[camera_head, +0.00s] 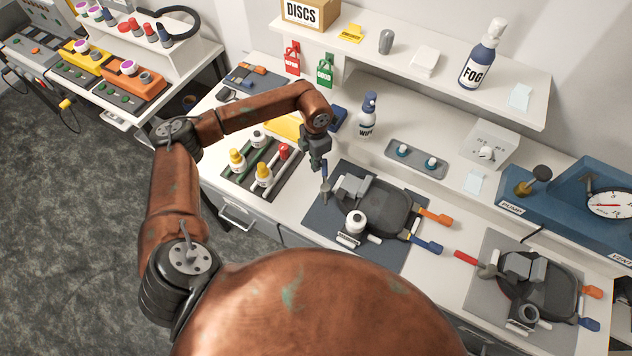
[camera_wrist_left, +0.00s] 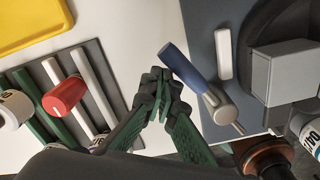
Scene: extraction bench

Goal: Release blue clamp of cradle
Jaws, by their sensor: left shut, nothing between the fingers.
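The near cradle is a dark pan-shaped holder on a dark mat (camera_head: 318,222) at the middle of the bench. At its left side stands a clamp lever with a blue grip (camera_head: 325,188), roughly upright in the head view. In the left wrist view the blue grip (camera_wrist_left: 186,64) slants down to a metal pivot (camera_wrist_left: 222,108). My left gripper (camera_head: 319,166) is just above and beside this grip. In the left wrist view its green fingertips (camera_wrist_left: 163,88) are together and empty, close to the grip's left side; I cannot tell whether they touch it. My right gripper is not in view.
The near cradle also has an orange handle (camera_head: 436,217) and a blue handle (camera_head: 427,244). A second cradle with a red-gripped lever (camera_head: 466,257) is at the right. A rack with bottles (camera_head: 240,177) stands left of my gripper; a WIPE bottle (camera_head: 368,115) stands behind.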

